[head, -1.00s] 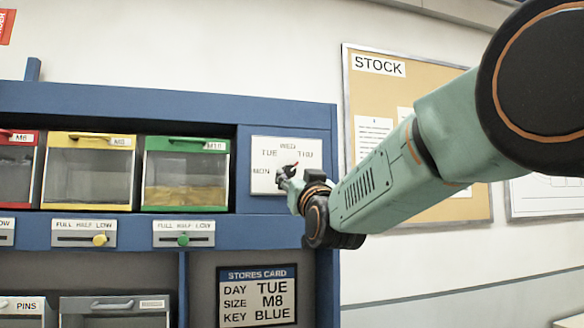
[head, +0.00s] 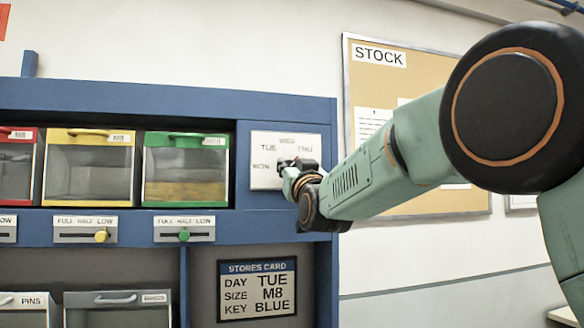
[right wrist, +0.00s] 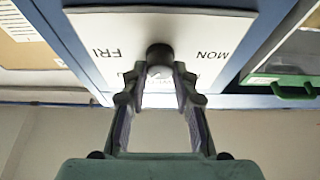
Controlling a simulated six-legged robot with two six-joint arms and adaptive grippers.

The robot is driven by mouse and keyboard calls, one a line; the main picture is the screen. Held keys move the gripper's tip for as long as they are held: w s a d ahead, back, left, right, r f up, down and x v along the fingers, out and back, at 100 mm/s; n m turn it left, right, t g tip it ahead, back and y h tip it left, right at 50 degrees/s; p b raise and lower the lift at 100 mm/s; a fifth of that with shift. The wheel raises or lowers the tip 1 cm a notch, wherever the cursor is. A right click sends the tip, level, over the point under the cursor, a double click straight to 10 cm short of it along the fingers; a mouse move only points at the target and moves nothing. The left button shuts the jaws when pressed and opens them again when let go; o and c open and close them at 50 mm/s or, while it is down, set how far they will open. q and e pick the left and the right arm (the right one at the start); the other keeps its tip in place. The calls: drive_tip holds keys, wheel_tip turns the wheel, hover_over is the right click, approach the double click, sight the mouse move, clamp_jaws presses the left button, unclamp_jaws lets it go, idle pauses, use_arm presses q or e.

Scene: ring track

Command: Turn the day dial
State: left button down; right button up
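The day dial is a white plate (head: 258,146) with day names around it, on the right end of the blue cabinet. My right gripper (head: 287,165) is at the dial and hides its knob and pointer in the head view. The right wrist view shows the dark round knob (right wrist: 160,54) with FRI on its left and MON on its right, upside down. The right gripper's fingers (right wrist: 159,74) stand apart, one on each side of the knob; contact is not clear. My left gripper is not in view.
Red (head: 16,170), yellow (head: 90,170) and green-framed bins (head: 186,172) stand left of the dial, with sliders below them. A stock board (head: 362,90) hangs on the wall behind my right arm. A green bin edge (right wrist: 285,88) is close beside the plate.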

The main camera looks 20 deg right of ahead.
clamp_jaws()
